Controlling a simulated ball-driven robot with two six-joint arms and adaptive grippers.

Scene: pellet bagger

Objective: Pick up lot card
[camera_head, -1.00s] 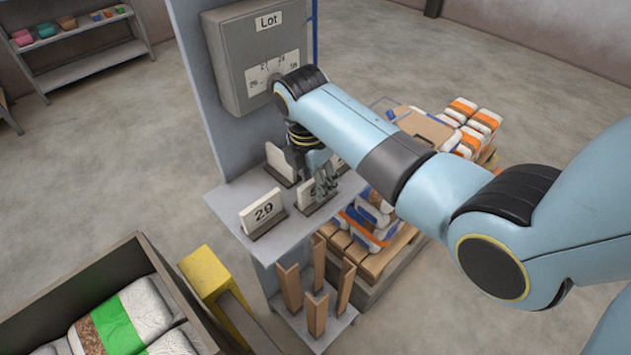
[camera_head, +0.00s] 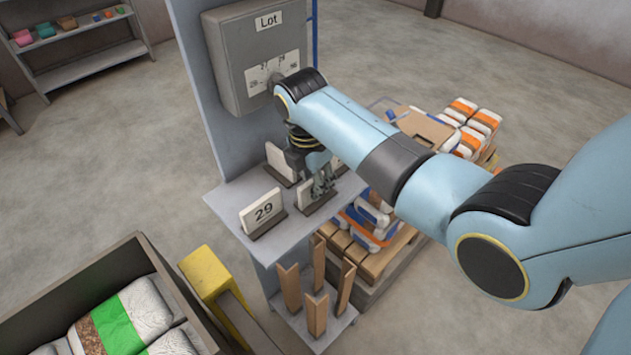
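Several white lot cards stand in dark slotted holders on the grey shelf (camera_head: 285,238). The card marked 29 (camera_head: 262,212) stands upright at the front left, clear of my gripper. Another card (camera_head: 279,161) stands at the back left, its face partly hidden. A further card (camera_head: 336,164) shows only in part behind my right gripper. My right gripper (camera_head: 323,189) points down at the front right holder (camera_head: 314,205), its fingers covering the card place there. I cannot tell whether its fingers are closed on a card. My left gripper is out of view.
A grey box labelled Lot with a dial (camera_head: 262,50) is mounted on the panel above the shelf. Wooden angle posts (camera_head: 317,312) stand below. A bin of bags (camera_head: 35,318) and a yellow post (camera_head: 205,274) are at the lower left. Stacked bags (camera_head: 470,125) stand behind my arm.

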